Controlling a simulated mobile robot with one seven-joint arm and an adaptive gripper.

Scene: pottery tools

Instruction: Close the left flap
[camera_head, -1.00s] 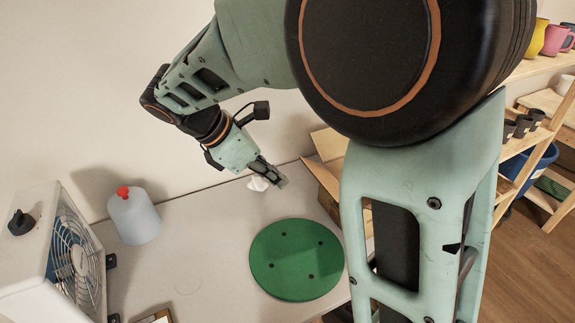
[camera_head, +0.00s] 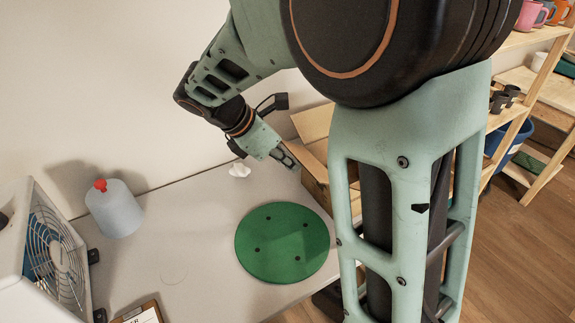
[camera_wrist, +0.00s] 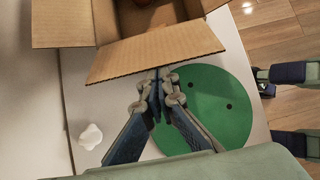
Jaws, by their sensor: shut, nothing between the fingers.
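An open cardboard box (camera_wrist: 125,20) is at the top of the wrist view; in the head view the box (camera_head: 316,187) is partly hidden behind my arm. One flap (camera_wrist: 155,52) folds outward toward my gripper, and another flap (camera_wrist: 62,24) spreads to the left; that wall-side flap (camera_head: 313,122) also shows in the head view. I cannot tell for sure which one the task calls left. My gripper (camera_wrist: 158,86) is shut and empty, its tips at or just below the near flap's outer edge. Contact is unclear. In the head view my gripper (camera_head: 290,164) is beside the box.
A green round disc (camera_head: 282,243) lies on the table (camera_head: 190,215) in front of the box. A small white lump (camera_head: 239,170) lies near the wall. A grey container with a red top (camera_head: 114,209) and a fan (camera_head: 55,255) stand left. Shelves (camera_head: 520,125) stand right.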

